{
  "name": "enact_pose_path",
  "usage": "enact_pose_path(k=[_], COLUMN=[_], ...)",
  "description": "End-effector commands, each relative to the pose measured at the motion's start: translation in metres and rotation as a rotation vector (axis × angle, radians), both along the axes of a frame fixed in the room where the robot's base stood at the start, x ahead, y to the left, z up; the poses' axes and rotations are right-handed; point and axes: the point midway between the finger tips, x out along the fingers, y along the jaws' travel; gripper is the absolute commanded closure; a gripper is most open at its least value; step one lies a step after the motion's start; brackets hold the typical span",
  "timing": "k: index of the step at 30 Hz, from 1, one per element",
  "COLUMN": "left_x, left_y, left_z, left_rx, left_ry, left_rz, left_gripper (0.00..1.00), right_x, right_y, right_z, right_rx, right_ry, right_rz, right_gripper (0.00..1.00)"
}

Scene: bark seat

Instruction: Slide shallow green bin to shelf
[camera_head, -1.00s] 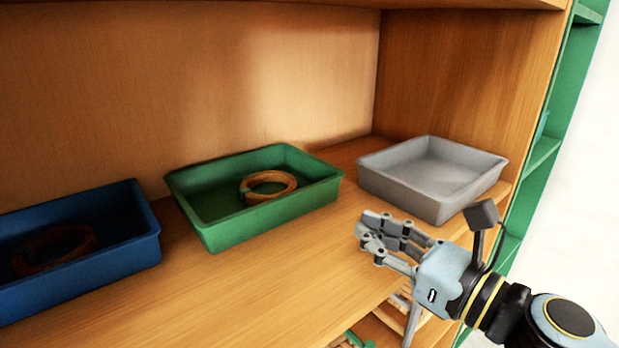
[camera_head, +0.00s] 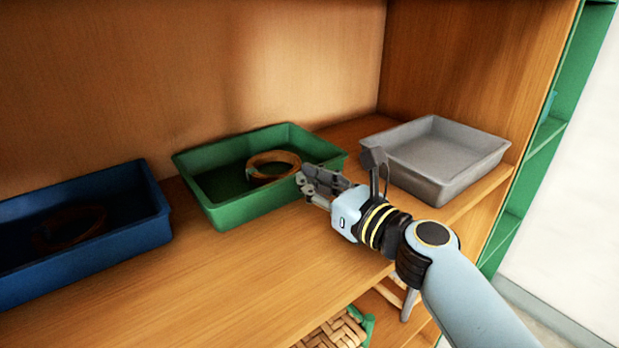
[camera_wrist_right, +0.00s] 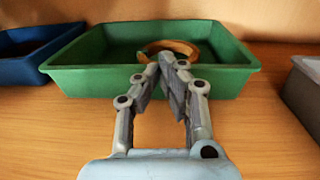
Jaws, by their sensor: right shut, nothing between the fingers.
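The shallow green bin (camera_head: 215,213) sits on the wooden shelf board (camera_head: 240,285), between a blue bin and a grey bin. A wooden ring (camera_head: 270,167) lies inside it. My right gripper (camera_head: 303,181) is shut and empty at the front right of the green bin. In the right wrist view the shut fingertips (camera_wrist_right: 160,62) are in front of the bin's front wall (camera_wrist_right: 95,84), overlapping it and its rim in the picture. I cannot tell whether they touch it. My left gripper is not in view.
A dark blue bin (camera_head: 150,232) with a ring in it stands to the left. An empty grey bin (camera_head: 440,185) stands to the right, near the shelf's side wall (camera_head: 480,60). A woven basket (camera_head: 338,333) shows below. The board's front is clear.

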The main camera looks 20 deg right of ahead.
Motion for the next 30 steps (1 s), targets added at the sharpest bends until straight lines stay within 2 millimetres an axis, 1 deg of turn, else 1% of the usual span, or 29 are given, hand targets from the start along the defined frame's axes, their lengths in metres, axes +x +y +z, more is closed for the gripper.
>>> enact_pose_path(k=[3, 13, 21, 30], left_x=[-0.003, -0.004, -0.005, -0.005], left_y=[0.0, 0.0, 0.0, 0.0], left_z=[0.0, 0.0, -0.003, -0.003], left_rx=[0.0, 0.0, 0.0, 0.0], left_ry=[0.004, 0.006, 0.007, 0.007], left_rz=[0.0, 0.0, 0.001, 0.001], left_gripper=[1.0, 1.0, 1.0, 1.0], right_x=[0.003, 0.005, 0.035, 0.036], right_y=[0.002, 0.002, 0.017, 0.017], right_z=[0.0, 0.0, 0.0, 0.001], right_rx=[0.0, 0.0, 0.0, 0.0], right_ry=[0.0, -0.001, -0.001, -0.002], right_rz=[0.0, 0.0, 0.0, -0.001], right_gripper=[1.0, 1.0, 1.0, 1.0])
